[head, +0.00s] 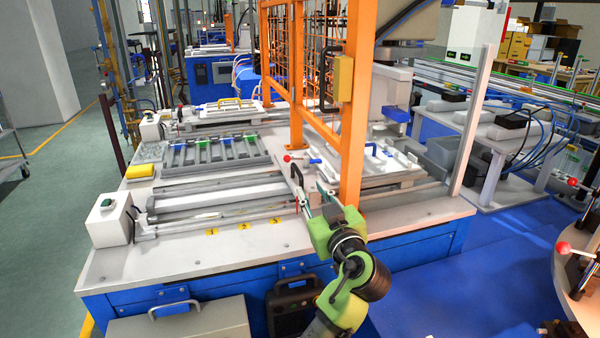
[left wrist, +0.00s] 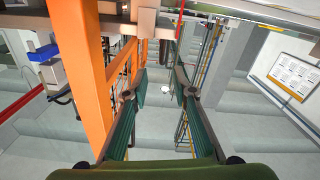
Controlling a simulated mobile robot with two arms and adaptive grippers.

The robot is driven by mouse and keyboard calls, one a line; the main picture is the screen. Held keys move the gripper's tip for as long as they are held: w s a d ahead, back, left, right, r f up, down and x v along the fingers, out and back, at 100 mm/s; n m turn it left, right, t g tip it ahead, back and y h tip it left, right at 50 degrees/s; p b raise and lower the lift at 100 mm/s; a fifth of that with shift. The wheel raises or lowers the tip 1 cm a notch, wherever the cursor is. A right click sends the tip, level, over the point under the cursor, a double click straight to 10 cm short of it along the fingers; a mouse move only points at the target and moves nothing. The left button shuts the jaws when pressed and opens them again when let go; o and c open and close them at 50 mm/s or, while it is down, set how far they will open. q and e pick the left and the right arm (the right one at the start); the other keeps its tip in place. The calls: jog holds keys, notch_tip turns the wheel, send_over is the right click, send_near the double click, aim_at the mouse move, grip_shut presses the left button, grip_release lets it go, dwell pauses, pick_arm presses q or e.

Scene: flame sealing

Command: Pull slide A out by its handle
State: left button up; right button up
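A black handle (head: 297,175) stands upright on the bench, at the right end of the front-left rails (head: 215,200). I take it for the slide's handle; no letter A is readable. My left gripper (head: 312,190) is just to the right of this handle, by the orange post, with its fingers pointing away from me. In the left wrist view its two green fingers (left wrist: 158,78) are spread, with no object clearly held between them. Whether a finger touches the handle cannot be told. My right gripper is not in view.
An orange post (head: 357,110) with mesh guarding rises close beside my left gripper; it also shows in the left wrist view (left wrist: 82,70). A white tray (head: 375,177) lies behind the post. A rack with coloured clips (head: 185,163) sits back left. A white button box (head: 107,222) stands front left.

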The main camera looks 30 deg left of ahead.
aim_at(296, 166)
pick_arm(q)
jog(key=p+x, duration=0.3)
jog(key=x, duration=0.8)
jog(key=shift+s+a+r, duration=0.1)
jog(key=shift+a+r, duration=0.1)
jog(key=shift+a, duration=0.05)
jog(key=shift+w+a+f, duration=0.15)
jog(key=shift+w+a, duration=0.3)
grip_shut()
